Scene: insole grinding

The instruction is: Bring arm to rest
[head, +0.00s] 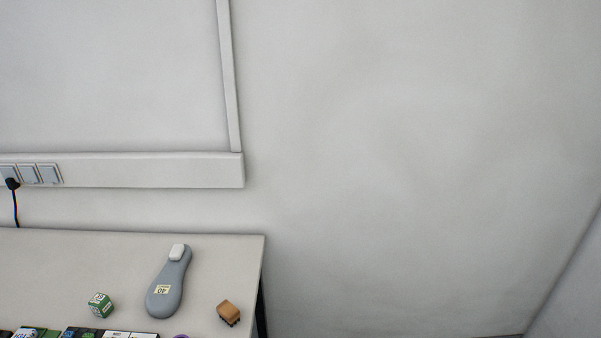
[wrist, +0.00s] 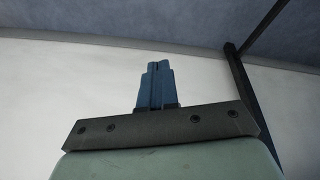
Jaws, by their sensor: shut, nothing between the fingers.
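My gripper (wrist: 157,68) shows in the wrist view, its two blue fingers together and empty. Behind it are a pale surface and a grey-blue area, with nothing near the fingertips. My arm and gripper do not show in the head view, so their place relative to the table cannot be told there.
In the head view a table (head: 100,262) stands at the lower left. On it lie a grey insole-shaped piece (head: 167,290), a green-white cube (head: 101,305), a brown block (head: 228,312) and several boxes at the front edge. A dark bar (wrist: 243,85) shows in the wrist view.

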